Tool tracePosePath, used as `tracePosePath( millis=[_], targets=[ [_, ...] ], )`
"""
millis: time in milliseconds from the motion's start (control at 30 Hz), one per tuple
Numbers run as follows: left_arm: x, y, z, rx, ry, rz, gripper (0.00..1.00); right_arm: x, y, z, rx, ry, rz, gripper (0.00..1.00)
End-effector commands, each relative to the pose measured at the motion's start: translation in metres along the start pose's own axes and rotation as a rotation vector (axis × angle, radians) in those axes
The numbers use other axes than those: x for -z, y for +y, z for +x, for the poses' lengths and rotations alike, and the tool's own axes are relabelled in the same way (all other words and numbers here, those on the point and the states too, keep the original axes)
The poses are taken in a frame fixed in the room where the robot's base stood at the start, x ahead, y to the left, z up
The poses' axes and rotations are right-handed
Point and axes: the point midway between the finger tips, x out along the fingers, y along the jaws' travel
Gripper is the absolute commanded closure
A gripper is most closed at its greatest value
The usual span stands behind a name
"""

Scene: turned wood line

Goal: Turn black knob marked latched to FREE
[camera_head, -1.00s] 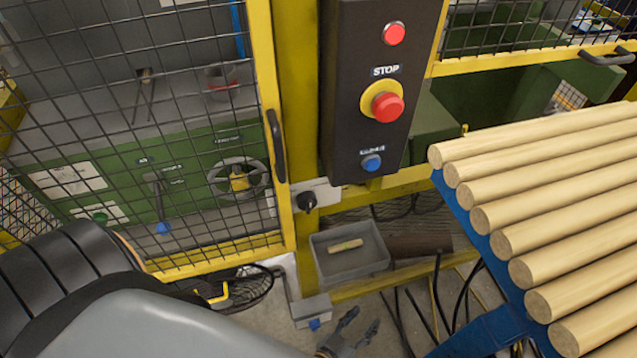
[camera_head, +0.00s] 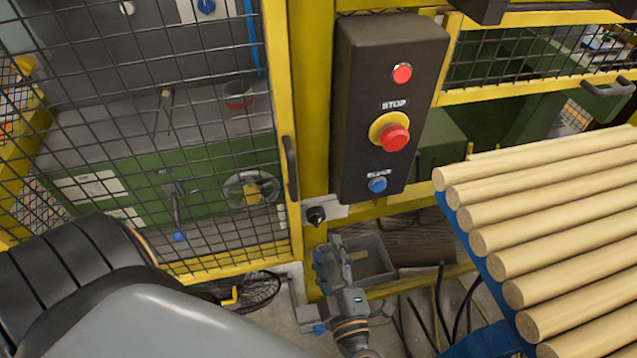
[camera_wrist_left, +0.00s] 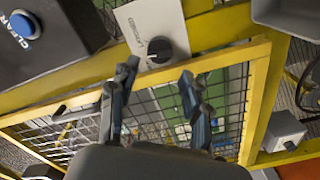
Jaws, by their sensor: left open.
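The black knob (camera_head: 316,215) sits on a light plate (camera_head: 338,210) at the foot of the yellow post, beside the mesh door's edge. In the left wrist view the knob (camera_wrist_left: 159,48) shows on its plate (camera_wrist_left: 148,22), with small lettering I cannot read fully. My left gripper (camera_head: 328,248) is below the knob and close to it in the head view. In the left wrist view its two fingers (camera_wrist_left: 158,82) are spread apart and empty, with the knob just beyond and between the tips, apparently untouched. My right gripper does not show.
A black control box (camera_head: 388,110) with a red stop button (camera_head: 395,137) and a blue button (camera_head: 377,185) hangs above right. The yellow mesh door (camera_head: 160,130) has a dark handle (camera_head: 290,168). A grey bin (camera_head: 378,262) is below. Wooden rods (camera_head: 560,200) lie at right.

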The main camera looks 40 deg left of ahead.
Motion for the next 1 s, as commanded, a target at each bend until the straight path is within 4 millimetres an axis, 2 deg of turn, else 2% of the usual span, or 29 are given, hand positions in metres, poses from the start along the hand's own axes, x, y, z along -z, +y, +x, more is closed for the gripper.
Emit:
tracePosePath(
  millis=[33, 200, 400, 800, 867, 1000],
  targets=[
    [0.002, 0.004, 0.013, -0.006, 0.001, 0.001, 0.52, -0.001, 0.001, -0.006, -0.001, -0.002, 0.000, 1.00],
    [0.001, 0.003, 0.046, -0.004, 0.001, 0.002, 0.52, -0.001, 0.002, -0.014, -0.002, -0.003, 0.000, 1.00],
    [0.000, 0.001, 0.071, -0.004, 0.000, 0.002, 0.52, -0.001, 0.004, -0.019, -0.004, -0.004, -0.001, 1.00],
    [-0.001, 0.000, 0.079, -0.001, -0.002, 0.001, 0.52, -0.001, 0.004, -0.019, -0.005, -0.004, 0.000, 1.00],
    [-0.001, 0.000, 0.079, -0.001, -0.002, 0.001, 0.62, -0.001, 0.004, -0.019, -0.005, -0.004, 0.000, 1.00],
    [-0.001, 0.000, 0.079, -0.001, -0.001, 0.001, 0.91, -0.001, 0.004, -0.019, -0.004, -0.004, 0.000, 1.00]
  ],
)
